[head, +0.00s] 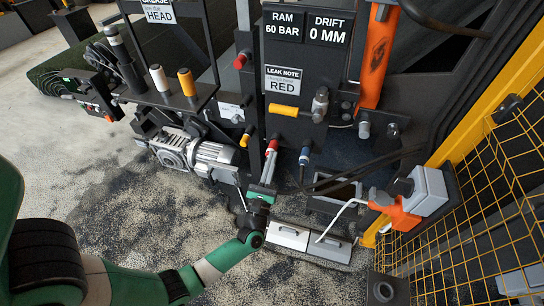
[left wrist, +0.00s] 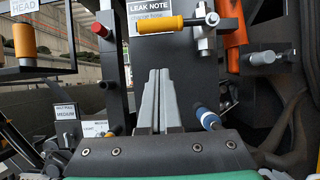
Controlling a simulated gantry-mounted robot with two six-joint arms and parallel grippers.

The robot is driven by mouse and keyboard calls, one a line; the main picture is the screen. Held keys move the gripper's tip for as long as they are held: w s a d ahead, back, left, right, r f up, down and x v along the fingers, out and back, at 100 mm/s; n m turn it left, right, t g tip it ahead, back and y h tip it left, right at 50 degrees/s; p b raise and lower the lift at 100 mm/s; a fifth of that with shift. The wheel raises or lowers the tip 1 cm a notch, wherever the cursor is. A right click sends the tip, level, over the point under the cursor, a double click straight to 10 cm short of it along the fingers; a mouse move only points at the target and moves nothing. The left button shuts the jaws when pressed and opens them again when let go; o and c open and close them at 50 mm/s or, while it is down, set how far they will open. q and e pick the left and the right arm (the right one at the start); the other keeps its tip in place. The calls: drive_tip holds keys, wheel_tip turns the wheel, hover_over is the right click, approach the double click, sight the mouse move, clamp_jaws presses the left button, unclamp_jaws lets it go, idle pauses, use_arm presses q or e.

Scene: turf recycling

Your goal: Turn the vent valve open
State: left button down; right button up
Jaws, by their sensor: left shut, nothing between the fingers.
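No label reading vent valve is legible. A yellow lever handle (head: 284,111) lies horizontal under the leak note sign, beside a metal fitting (head: 320,104). The same yellow handle (left wrist: 160,23) shows at the top of the left wrist view. My left gripper (head: 266,175) is low in front of the dark panel, below the handle and apart from it. In the left wrist view its grey fingers (left wrist: 157,98) are together, pointing up toward the panel, with nothing between them. My right gripper is not in view.
A blue-ended connector (left wrist: 208,119) sits right of the fingers. A red-and-white fitting (head: 269,152) is close to my left gripper. An orange cylinder (head: 376,58) stands right of the panel. A motor (head: 195,153) is at left. Yellow mesh fencing (head: 470,200) bounds the right.

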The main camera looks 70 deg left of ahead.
sight(296, 111)
use_arm(q)
drive_tip(key=w+a+r+p, duration=0.1)
drive_tip(key=w+a+r, duration=0.4)
drive_tip(key=a+r, duration=0.1)
drive_tip(key=shift+r, duration=0.6)
drive_tip(key=shift+w, duration=0.1)
